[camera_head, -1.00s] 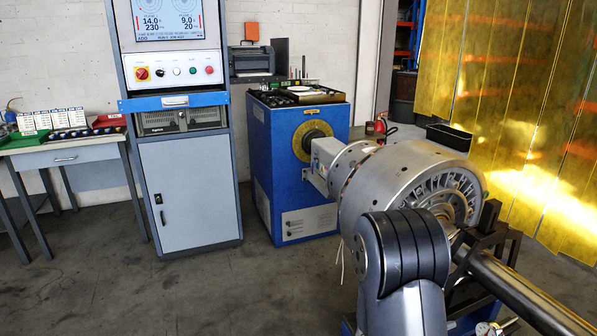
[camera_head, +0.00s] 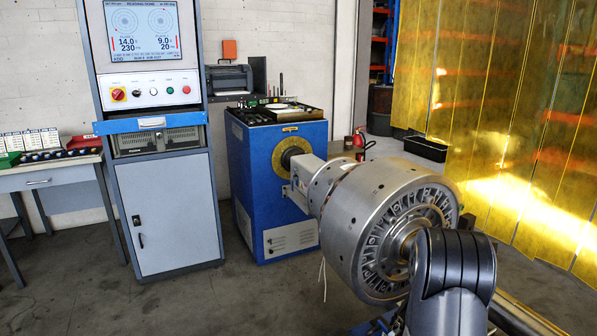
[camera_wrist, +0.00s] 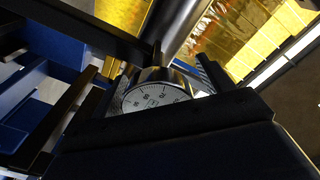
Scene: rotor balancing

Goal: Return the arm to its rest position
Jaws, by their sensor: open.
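My arm (camera_head: 455,275) shows as a dark rounded link at the lower right of the head view, in front of the rotor. My gripper (camera_wrist: 158,75) is seen only in the wrist view, where it is dark, partly in shadow and open. A round dial gauge (camera_wrist: 155,97) with a white face shows in the middle of that view, beyond the dark gripper body. I cannot tell how far the gauge is from the fingers. The large silver rotor (camera_head: 375,215) is on the blue machine's axis; my arm covers its lower right part.
The blue machine (camera_head: 285,190) stands behind the rotor. A grey control cabinet (camera_head: 170,215) with a screen stands left of it, and a grey table (camera_head: 45,178) at the far left. Yellow curtains (camera_head: 500,120) hang at the right. Floor shows clear in front of the cabinet.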

